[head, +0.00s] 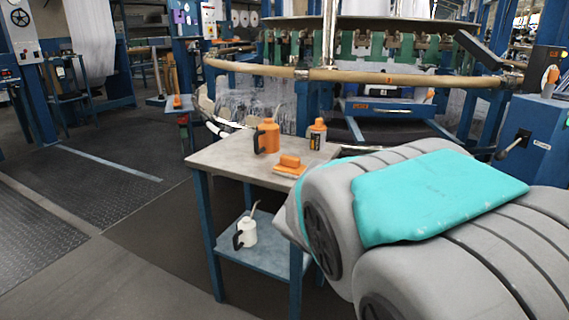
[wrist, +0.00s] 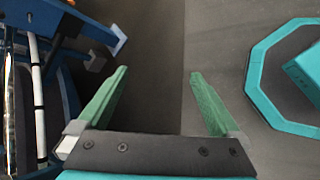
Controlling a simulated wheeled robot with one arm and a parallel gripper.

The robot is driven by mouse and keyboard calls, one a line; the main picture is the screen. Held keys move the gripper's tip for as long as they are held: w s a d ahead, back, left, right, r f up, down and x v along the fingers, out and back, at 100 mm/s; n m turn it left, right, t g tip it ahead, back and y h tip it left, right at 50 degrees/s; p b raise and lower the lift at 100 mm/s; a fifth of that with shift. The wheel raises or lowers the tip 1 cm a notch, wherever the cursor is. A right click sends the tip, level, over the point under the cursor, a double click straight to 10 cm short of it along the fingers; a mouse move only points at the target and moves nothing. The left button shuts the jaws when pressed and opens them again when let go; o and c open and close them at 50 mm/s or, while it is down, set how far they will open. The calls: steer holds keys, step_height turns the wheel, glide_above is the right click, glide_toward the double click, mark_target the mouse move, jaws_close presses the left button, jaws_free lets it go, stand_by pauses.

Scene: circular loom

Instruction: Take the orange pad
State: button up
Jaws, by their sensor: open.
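The orange pad (head: 290,160) is a small block with a flat layer under it. In the head view it lies on the grey top of a small blue-legged table (head: 222,156), near the front right edge. Its lower layer sits flat; whether the two parts are joined I cannot tell. My gripper (wrist: 158,75) shows only in the wrist view, with two green fingers spread wide and nothing between them. It points down over dark floor. The pad is not in the wrist view, so its distance from the gripper cannot be told.
An orange oil can (head: 268,136) and an orange bottle (head: 317,134) stand behind the pad. A white can (head: 247,232) is on the lower shelf. The loom's wooden ring (head: 390,77) is behind the table. Open floor (head: 75,190) lies left.

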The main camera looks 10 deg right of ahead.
steer(key=w+r+n+t+h, duration=0.3)
steer(key=w+r+n, duration=0.15)
steer(key=w, duration=0.65)
steer(key=n+t+y, duration=0.1)
steer(key=n+t, duration=1)
steer(key=n, duration=0.5)
glide_toward(288, 162)
steer(key=w+d, duration=0.1)
steer(key=w+d+f, duration=0.1)
steer(key=shift+w+d+f, duration=0.1)
steer(key=shift+w+d, duration=0.25)
steer(key=shift+d, duration=0.05)
steer(key=shift+w+a+t, duration=0.15)
steer(key=shift+w+t, duration=0.1)
steer(key=shift+t, duration=0.05)
steer(key=shift+r+p+x, duration=0.2)
steer(key=shift+x, duration=1.7)
steer(key=shift+r+p+x, duration=0.15)
steer(key=shift+r+x, duration=0.05)
steer(key=shift+x, duration=1.65)
steer(key=c, duration=1.3)
